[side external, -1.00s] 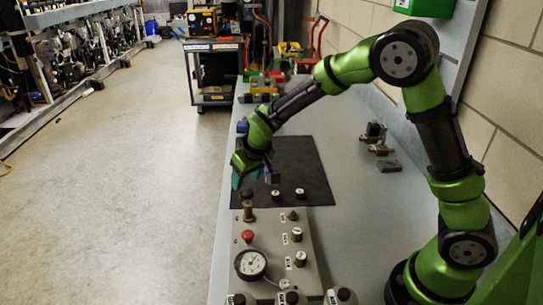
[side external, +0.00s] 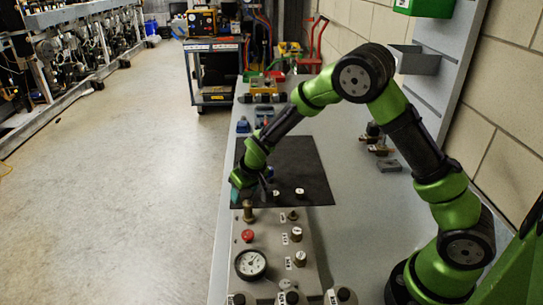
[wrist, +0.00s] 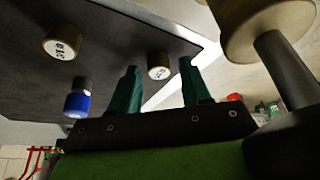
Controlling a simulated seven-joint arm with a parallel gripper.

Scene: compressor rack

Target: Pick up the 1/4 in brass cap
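Two short brass caps with white labelled tops stand on the black mat (side external: 318,194). In the wrist view one cap (wrist: 159,68) shows in the gap between my fingertips, with space on both sides; its label is too small to read surely. The other cap (wrist: 62,44) is farther left, with a label that looks like 3/8. In the side view the caps are the near one (side external: 276,193) and the right one (side external: 299,191). My gripper (wrist: 158,63) is open and empty, its teal fingers apart. It is low over the mat's left part in the side view (side external: 248,188).
A blue-ended part (wrist: 78,100) stands on the mat left of my fingers. A tall brass fitting (side external: 248,211) rises from the grey panel close to my gripper. The panel also carries a red button (side external: 248,236) and a gauge (side external: 251,264). The bench right of the mat is largely clear.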

